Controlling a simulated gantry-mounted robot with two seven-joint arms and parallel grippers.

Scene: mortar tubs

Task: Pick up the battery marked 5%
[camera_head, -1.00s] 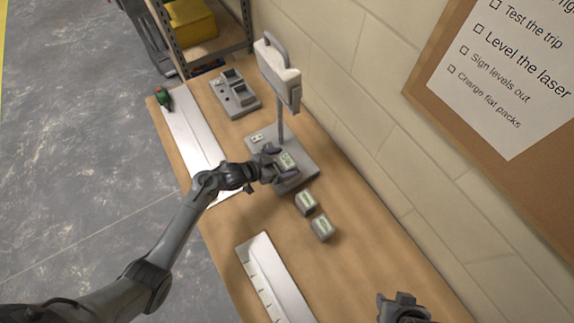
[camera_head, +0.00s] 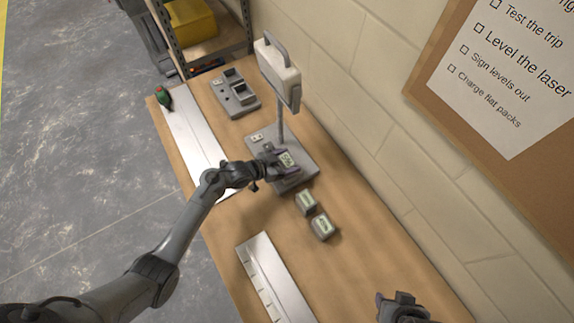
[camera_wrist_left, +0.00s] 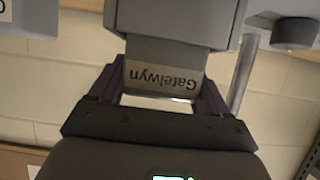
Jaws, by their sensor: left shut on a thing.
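My left gripper (camera_head: 284,165) is shut on a grey battery (camera_head: 287,159) over the base of the grey stand (camera_head: 262,151). The battery's small lit display faces up; its mark looks like 5% but is small. In the left wrist view the gripper (camera_wrist_left: 165,98) has its dark fingers on both sides of a grey body with an upside-down "Gatelwyn" label (camera_wrist_left: 160,75). Two more grey batteries, a nearer one (camera_head: 323,227) and a farther one (camera_head: 306,203), stand on the bench with displays too small to read. My right gripper (camera_head: 402,307) is at the bottom right, its fingers unclear.
The stand's post carries a pale box with a handle (camera_head: 278,72). A grey holder with slots (camera_head: 235,94) lies farther back on the bench (camera_head: 350,262). White strips lie along the left edge (camera_head: 195,140) and front (camera_head: 272,280). A wall is at right.

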